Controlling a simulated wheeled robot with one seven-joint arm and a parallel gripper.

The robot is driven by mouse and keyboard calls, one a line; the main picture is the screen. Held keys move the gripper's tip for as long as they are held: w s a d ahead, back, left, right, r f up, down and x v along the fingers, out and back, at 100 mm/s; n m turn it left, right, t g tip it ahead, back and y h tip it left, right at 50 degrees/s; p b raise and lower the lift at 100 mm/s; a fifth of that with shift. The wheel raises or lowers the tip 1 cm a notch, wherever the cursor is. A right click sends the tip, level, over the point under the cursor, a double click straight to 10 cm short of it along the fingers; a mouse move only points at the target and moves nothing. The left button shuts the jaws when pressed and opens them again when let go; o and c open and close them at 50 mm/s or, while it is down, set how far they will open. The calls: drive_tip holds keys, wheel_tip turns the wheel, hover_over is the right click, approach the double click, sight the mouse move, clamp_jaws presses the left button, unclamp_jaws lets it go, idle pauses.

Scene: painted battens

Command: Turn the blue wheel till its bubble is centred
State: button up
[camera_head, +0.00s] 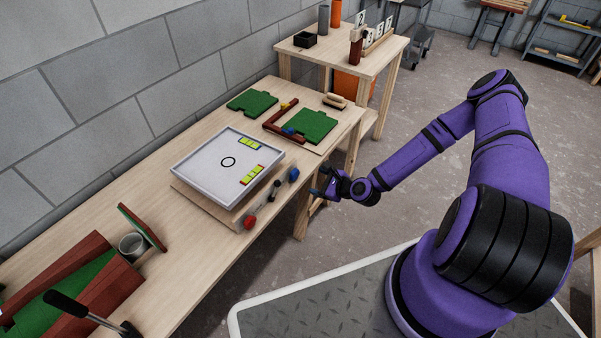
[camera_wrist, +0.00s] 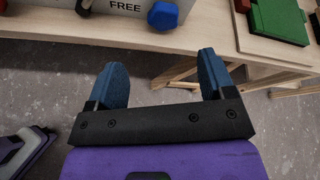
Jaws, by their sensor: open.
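The blue wheel (camera_head: 293,174) sits on the front side of a tilting-tray fixture, at its right end. It also shows at the top of the wrist view (camera_wrist: 163,15). Two yellow-green bubble vials lie on the white tray (camera_head: 205,172), one at its back right (camera_head: 249,143) and one at its front right (camera_head: 252,174). The bubbles are too small to read. My gripper (camera_head: 322,190) is open and empty, just off the table's front edge, right of and apart from the blue wheel. Its two blue fingertips (camera_wrist: 163,85) show spread apart in the wrist view.
A red wheel (camera_head: 249,222) and a black knob (camera_head: 274,190) share the fixture's front. Green boards (camera_head: 311,125) lie further right on the table. A metal cup (camera_head: 132,245) and red-green battens (camera_head: 70,285) are at the left. Floor is clear before the table.

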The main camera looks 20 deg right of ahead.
sight(296, 175)
drive_tip(key=shift+m+t, duration=0.3)
drive_tip(key=shift+m, duration=0.5)
drive_tip(key=x, duration=1.1)
drive_tip(key=shift+w+d+f, duration=0.1)
drive_tip(key=shift+f, duration=0.25)
drive_tip(key=c, duration=0.9)
drive_tip(key=shift+f+n+t+h, duration=0.1)
drive_tip(key=shift+n+t+h, duration=0.45)
drive_tip(key=shift+n, duration=0.55)
drive_tip(key=o, duration=0.9)
